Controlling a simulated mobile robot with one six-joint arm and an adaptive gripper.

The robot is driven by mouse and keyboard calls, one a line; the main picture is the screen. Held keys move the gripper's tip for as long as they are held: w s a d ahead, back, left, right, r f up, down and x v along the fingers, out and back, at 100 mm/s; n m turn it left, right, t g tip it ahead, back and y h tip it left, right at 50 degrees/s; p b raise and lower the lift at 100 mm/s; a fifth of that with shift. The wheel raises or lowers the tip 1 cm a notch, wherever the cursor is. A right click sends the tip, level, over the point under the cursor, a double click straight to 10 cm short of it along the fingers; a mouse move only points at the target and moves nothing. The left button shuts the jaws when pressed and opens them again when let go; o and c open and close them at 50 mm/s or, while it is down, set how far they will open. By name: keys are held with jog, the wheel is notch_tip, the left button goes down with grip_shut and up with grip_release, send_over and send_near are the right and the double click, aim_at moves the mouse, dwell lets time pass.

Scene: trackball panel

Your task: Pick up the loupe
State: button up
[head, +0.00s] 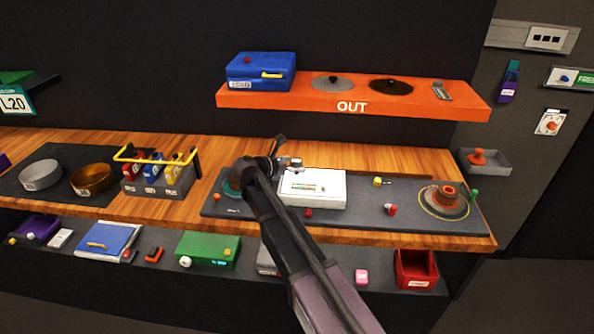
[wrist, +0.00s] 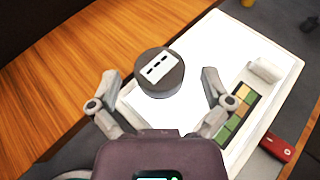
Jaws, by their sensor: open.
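A short dark grey cylinder (wrist: 152,88) with a white label bearing three black marks shows in the wrist view; I take it to be the loupe, though no lens is visible. It is at the far left part of a white box (wrist: 272,55). My gripper (wrist: 160,77) is open, with one finger on each side of the cylinder and a visible gap at both. In the head view my gripper (head: 283,153) is at the back left corner of the white box (head: 325,201). The cylinder is small and partly hidden there.
On the dark mat are a disc-shaped trackball unit (head: 444,200) and small coloured parts. A bottle caddy (head: 157,178) with a yellow handle stands left. The orange OUT shelf (head: 300,101) hangs above and behind. A green and yellow strip (wrist: 236,113) lies on the white box.

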jog(key=shift+w+d+f, duration=0.15)
jog(key=shift+w+d, duration=0.1)
jog(key=shift+d, duration=0.05)
dwell(0.4)
jog(key=c, duration=1.2)
